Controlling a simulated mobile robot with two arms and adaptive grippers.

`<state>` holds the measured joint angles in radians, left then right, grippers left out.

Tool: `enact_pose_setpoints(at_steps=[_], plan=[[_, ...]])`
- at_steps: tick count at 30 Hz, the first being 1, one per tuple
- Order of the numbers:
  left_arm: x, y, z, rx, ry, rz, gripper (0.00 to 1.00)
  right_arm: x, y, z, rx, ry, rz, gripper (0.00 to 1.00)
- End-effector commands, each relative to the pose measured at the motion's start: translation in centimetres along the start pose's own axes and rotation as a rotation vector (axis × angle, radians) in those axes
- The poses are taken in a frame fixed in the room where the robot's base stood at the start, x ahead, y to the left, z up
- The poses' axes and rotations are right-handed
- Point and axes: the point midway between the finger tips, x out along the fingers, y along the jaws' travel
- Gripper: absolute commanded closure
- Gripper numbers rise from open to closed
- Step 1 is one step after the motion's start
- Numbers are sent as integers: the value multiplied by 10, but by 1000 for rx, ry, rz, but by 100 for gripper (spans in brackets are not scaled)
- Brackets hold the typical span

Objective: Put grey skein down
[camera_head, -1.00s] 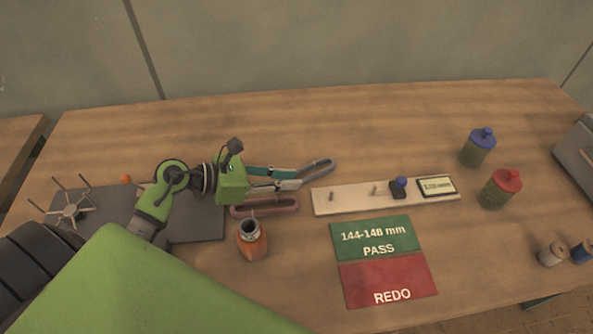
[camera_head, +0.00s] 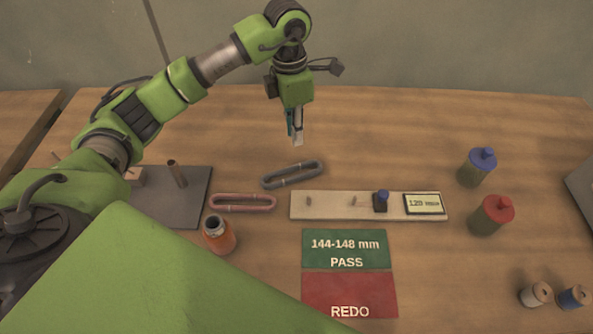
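The grey skein (camera_head: 293,174) is a long closed loop lying on the table, just behind the left part of the pale gauge board (camera_head: 330,206). My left gripper (camera_head: 296,137) is in the air behind and above the skein, pointing down and apart from it. Nothing shows in its fingers. They are seen nearly in line, so their opening is unclear. My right gripper is not in view.
A pink skein (camera_head: 243,203) lies left of the board, with an orange jar (camera_head: 218,234) in front. Green PASS (camera_head: 345,249) and red REDO (camera_head: 349,295) mats lie in front of the board. A blue-capped bottle (camera_head: 477,168) and a red-capped bottle (camera_head: 491,216) stand right.

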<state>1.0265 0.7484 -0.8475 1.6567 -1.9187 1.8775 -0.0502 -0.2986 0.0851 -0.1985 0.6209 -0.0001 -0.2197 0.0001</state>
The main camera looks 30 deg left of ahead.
Motion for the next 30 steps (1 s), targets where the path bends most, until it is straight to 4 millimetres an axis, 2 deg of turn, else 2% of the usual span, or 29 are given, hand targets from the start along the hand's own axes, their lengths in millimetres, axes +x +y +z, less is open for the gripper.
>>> enact_pose_setpoints(at_steps=[2,5,15,18,25,30], plan=[[-6,8,-5,-22,25,24,83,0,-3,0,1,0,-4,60],[-3,10,-8,-35,40,32,83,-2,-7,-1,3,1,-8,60],[58,11,-10,-33,39,28,83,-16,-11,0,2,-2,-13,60],[70,11,-10,-32,37,29,83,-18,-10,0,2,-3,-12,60],[86,12,-13,-32,38,29,83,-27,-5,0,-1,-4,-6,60],[112,12,-17,-32,38,29,83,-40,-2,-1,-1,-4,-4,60]])
